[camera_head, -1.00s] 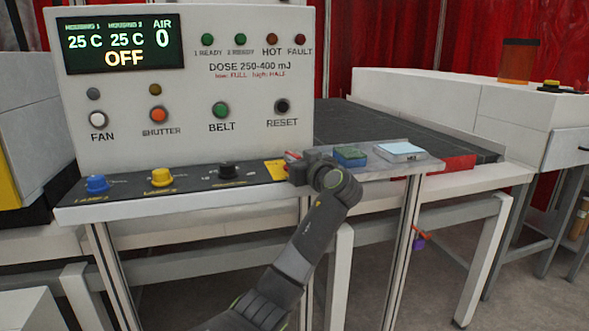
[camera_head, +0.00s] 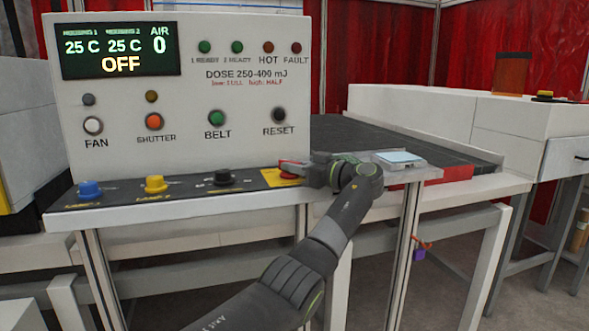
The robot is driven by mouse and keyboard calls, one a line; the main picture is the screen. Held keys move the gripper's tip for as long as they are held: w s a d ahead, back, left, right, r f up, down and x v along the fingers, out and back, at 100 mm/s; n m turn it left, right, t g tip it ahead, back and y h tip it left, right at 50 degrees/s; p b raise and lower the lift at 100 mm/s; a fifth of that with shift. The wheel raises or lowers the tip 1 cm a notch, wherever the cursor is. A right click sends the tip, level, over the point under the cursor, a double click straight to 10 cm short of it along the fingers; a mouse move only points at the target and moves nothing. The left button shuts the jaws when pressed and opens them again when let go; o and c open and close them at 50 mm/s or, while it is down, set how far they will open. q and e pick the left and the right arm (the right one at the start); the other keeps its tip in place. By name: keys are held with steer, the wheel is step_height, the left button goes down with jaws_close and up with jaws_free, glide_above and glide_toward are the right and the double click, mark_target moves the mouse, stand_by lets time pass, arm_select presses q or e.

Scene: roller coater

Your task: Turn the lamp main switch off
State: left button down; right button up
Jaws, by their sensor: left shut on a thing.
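A red switch (camera_head: 291,169) sits on a yellow plate (camera_head: 272,180) at the right part of the console's sloped dark panel. I take it for the lamp main switch; its label is not readable. My left gripper (camera_head: 303,172) is at the switch from the right, shut on its red part. The gripper and wrist hide much of the switch, so its exact angle is unclear. The display (camera_head: 120,50) above reads 25 C, 25 C, AIR 0 and OFF. My right gripper is not in view.
Buttons line the upright panel above. A clear tray with a light blue-topped block (camera_head: 400,159) lies right of my wrist, beside the dark belt (camera_head: 400,140).

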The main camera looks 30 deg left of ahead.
arm_select(q)
steer(key=shift+n+g, duration=0.6)
steer(key=shift+g, duration=0.4)
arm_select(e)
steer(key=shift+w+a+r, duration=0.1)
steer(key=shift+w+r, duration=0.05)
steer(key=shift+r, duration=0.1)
arm_select(q)
steer(key=c, duration=1.4)
jaws_free()
steer(key=shift+w, duration=0.1)
steer(key=shift+o, duration=0.2)
steer(key=shift+a+f, duration=0.1)
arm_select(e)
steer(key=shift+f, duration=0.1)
